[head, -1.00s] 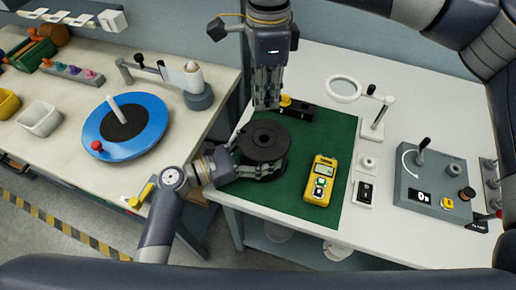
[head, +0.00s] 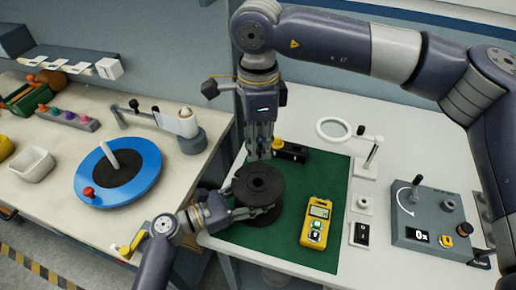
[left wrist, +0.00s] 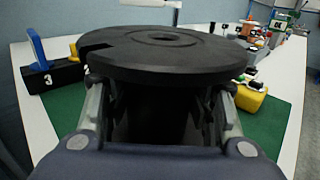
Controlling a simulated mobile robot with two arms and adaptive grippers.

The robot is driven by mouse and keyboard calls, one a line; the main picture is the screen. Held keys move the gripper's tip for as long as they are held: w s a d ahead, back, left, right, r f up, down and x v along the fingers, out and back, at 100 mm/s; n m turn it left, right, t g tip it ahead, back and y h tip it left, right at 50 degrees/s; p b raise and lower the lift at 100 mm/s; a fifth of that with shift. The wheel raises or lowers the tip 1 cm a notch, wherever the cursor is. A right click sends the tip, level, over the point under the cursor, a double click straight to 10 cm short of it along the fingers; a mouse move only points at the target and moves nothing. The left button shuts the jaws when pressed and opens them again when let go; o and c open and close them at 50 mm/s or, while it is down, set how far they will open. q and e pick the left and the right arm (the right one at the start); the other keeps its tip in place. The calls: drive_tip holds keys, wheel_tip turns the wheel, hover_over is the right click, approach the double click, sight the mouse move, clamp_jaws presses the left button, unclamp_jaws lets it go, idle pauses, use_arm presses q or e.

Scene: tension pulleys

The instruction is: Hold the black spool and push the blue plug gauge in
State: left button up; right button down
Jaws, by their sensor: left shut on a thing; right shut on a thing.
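The black spool (head: 258,180) is above the near left part of the green mat (head: 285,240). My left gripper (head: 238,213) is shut on its lower part from the left; in the left wrist view the fingers flank it under the wide top flange (left wrist: 165,52). My right gripper (head: 260,154) points down just behind the spool and is shut; its fingers hide what it holds in the head view.
The black block (head: 292,153) with a yellow piece is right of my right gripper. A yellow meter (head: 317,222) lies right of the spool. A magnifier (head: 334,130) and a grey control box (head: 436,215) stand farther right. A blue disc (head: 140,180) is on the left bench.

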drive_tip(key=shift+m, duration=0.7)
drive_tip(key=shift+f, duration=3.7)
drive_tip(key=shift+f, duration=0.4)
drive_tip(key=shift+f, duration=0.9)
drive_tip(key=shift+f, duration=0.1)
drive_tip(key=c, duration=1.4)
unclamp_jaws()
